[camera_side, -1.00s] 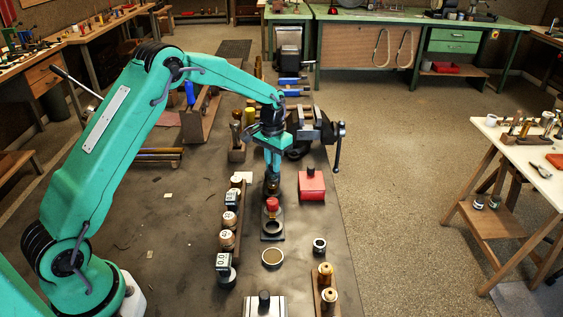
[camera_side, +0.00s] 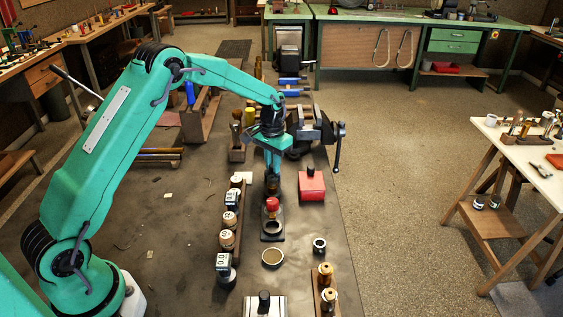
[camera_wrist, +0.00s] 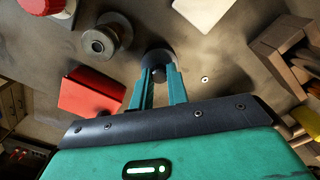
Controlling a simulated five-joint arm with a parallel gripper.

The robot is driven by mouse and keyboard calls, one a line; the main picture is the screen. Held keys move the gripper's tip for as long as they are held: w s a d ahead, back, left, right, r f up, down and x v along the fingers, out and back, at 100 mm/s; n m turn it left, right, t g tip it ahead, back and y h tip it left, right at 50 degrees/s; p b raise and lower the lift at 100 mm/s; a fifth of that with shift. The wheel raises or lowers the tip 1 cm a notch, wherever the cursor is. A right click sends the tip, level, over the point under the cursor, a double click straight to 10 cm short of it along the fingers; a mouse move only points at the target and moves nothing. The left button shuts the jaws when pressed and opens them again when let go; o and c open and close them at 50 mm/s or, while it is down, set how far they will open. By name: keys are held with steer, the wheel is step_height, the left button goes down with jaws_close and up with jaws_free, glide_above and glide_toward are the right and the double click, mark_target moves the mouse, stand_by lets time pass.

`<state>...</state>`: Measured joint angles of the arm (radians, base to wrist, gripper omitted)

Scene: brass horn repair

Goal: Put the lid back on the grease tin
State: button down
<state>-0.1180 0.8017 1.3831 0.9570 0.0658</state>
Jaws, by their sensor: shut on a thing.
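My gripper (camera_wrist: 159,76) points down at the bench. In the wrist view its two fingers are closed on the knob of a dark round lid (camera_wrist: 158,53), which looks close to the bench top; I cannot tell if it touches. In the side view my gripper (camera_side: 272,176) is behind the red-topped piece, and the lid is mostly hidden. An open round tin (camera_side: 272,257) with a pale rim and brownish contents, apparently the grease tin, stands on the bench nearer the side camera, apart from my gripper. The tin is not clearly seen in the wrist view.
A red box (camera_side: 311,187) stands right of my gripper and shows in the wrist view (camera_wrist: 90,92). A red-topped piece (camera_side: 272,205) and a dark stand (camera_side: 272,229) lie between gripper and tin. A row of small jars (camera_side: 227,239) stands left.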

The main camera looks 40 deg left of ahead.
stand_by(0.8)
steer(key=c, duration=0.8)
jaws_free()
steer(key=shift+r, duration=0.15)
steer(key=shift+r, duration=3.35)
jaws_close()
steer(key=shift+f, duration=2.7)
